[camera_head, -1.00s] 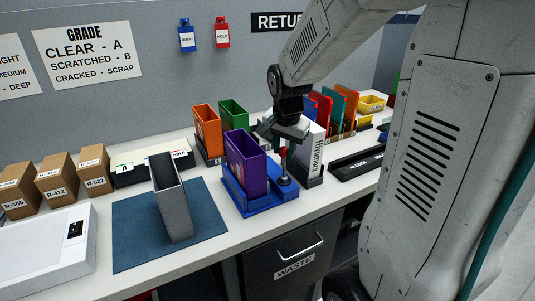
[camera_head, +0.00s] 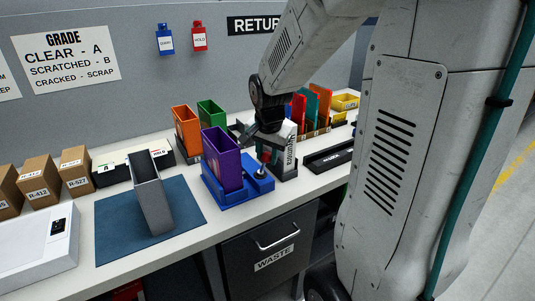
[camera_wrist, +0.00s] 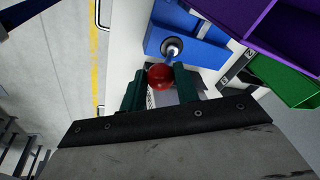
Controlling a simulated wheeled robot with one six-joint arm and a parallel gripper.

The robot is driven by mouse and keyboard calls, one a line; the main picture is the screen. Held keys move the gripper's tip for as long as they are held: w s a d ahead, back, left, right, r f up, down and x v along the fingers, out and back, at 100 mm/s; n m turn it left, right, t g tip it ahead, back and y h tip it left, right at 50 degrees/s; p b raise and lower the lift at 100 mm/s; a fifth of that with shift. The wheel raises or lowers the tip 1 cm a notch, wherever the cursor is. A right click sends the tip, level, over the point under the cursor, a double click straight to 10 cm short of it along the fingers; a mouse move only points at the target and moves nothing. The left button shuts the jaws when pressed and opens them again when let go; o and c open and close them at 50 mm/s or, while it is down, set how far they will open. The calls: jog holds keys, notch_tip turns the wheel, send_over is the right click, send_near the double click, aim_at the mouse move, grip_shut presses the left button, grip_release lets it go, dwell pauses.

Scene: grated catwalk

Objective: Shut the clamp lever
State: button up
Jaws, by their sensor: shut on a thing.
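The clamp lever is a short metal rod (camera_wrist: 172,53) with a red ball knob (camera_wrist: 160,77); the knob also shows in the head view (camera_head: 266,157). It stands on the right part of a blue clamp base (camera_head: 236,197), which also shows in the wrist view (camera_wrist: 205,48). A purple open-topped box (camera_head: 222,160) sits in the base, left of the lever. My gripper (camera_wrist: 161,86) has its dark green fingers shut on the red knob, one on each side. In the head view my gripper (camera_head: 266,142) hangs over the lever and partly hides it. The lever's exact tilt is hard to tell.
Orange (camera_head: 187,130) and green (camera_head: 211,118) boxes stand close behind the clamp. A white labelled box (camera_head: 285,153) is just right of my gripper. A grey box (camera_head: 150,195) stands on a blue mat (camera_head: 112,232) to the left. A waste drawer (camera_head: 270,250) is below the counter.

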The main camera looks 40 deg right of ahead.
jog(key=shift+s+f, duration=0.35)
jog(key=o, duration=1)
jog(key=shift+c, duration=0.2)
jog(key=shift+r, duration=0.4)
jog(key=v, duration=0.7)
jog(key=shift+r, duration=0.1)
